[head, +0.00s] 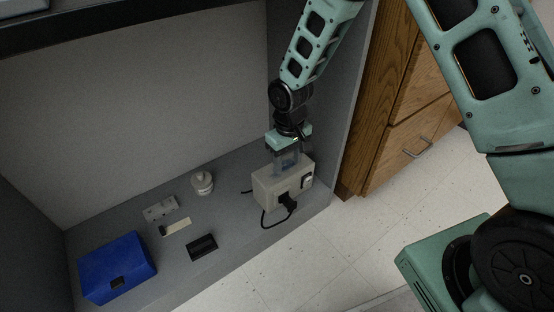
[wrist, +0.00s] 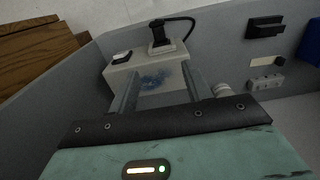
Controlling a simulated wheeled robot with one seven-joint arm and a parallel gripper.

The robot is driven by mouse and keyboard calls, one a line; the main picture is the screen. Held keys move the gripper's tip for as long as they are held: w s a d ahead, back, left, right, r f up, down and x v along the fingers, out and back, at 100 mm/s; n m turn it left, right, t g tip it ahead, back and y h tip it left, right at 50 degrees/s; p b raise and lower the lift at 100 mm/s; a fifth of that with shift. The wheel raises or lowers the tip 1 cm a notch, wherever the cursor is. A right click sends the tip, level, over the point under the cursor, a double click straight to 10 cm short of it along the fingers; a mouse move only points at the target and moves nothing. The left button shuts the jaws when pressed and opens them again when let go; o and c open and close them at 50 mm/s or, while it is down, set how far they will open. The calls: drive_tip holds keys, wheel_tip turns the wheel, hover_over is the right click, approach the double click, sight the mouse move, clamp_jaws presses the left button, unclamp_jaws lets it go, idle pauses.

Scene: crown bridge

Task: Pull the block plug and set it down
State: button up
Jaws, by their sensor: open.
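A beige power block (head: 268,190) stands on the grey shelf near its right end. A black plug (head: 288,201) sits in the block's front face, and its black cord loops down to the shelf. In the wrist view the plug (wrist: 160,42) shows at the block's far edge, with the cord curving right. My gripper (head: 287,168) is over the top of the block, behind the plug. In the wrist view its two fingers (wrist: 160,85) are apart, with the block's top face (wrist: 150,80) showing between them and nothing held.
A rocker switch (head: 307,182) is on the block's front, right of the plug. A white round item (head: 202,182), a white outlet strip (head: 160,209), a beige-and-black piece (head: 176,227), a black holder (head: 202,247) and a blue box (head: 117,267) lie left. Bare shelf shows between them. A side wall stands right.

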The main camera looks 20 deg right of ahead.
sight(287, 198)
wheel_tip(287, 198, down, 17)
drive_tip(key=b, duration=0.9)
drive_tip(key=shift+r, duration=0.15)
drive_tip(key=c, duration=0.9)
drive_tip(key=shift+o, duration=0.2)
drive_tip(key=shift+s, duration=0.1)
drive_tip(key=shift+s+d+p, duration=0.3)
drive_tip(key=shift+s+p, duration=0.05)
drive_tip(key=shift+s, duration=0.6)
drive_tip(key=shift+s+d+p, duration=0.3)
drive_tip(key=shift+s+p, duration=0.05)
drive_tip(key=shift+s, duration=0.55)
